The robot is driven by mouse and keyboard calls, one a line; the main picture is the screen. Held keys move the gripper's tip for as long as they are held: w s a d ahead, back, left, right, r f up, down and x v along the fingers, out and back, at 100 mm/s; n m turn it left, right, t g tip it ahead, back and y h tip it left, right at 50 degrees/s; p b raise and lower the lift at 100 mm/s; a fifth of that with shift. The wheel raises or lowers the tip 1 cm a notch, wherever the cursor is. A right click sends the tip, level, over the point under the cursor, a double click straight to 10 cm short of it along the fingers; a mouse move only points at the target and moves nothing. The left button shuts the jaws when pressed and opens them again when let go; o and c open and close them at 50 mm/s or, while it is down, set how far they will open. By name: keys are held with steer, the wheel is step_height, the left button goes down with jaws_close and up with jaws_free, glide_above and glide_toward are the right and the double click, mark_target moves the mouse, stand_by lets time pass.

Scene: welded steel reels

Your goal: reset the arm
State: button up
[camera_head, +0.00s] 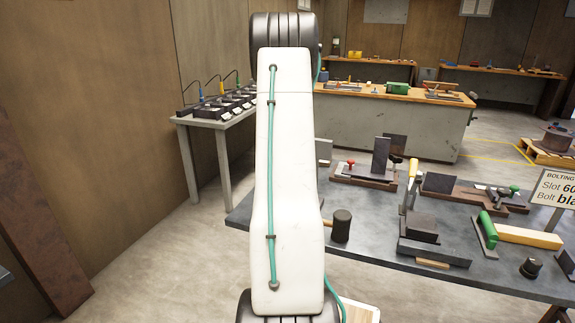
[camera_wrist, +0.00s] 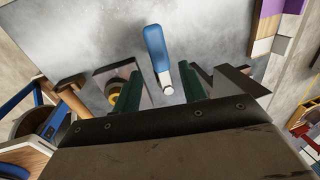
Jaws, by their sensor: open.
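My gripper (camera_wrist: 159,70) shows in the wrist view with its two green fingers spread apart and nothing held between them. Beyond the fingertips, a blue-handled tool (camera_wrist: 155,45) with a pale end lies on a grey surface (camera_wrist: 95,25). I cannot tell how far below the fingers it is. In the head view my white arm link stands upright across the middle, with a green hose along it. The gripper itself is not visible there.
A grey worktable (camera_head: 390,245) holds a dark-headed mallet (camera_head: 341,225), a green-handled tool (camera_head: 488,230), a yellow bar (camera_head: 528,237) and steel fixtures. A side table (camera_head: 200,121) stands at the back left, a bench (camera_head: 400,120) behind. Floor is clear at front left.

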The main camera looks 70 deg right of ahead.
steer(key=shift+a+r, duration=0.2)
steer(key=shift+r, duration=0.9)
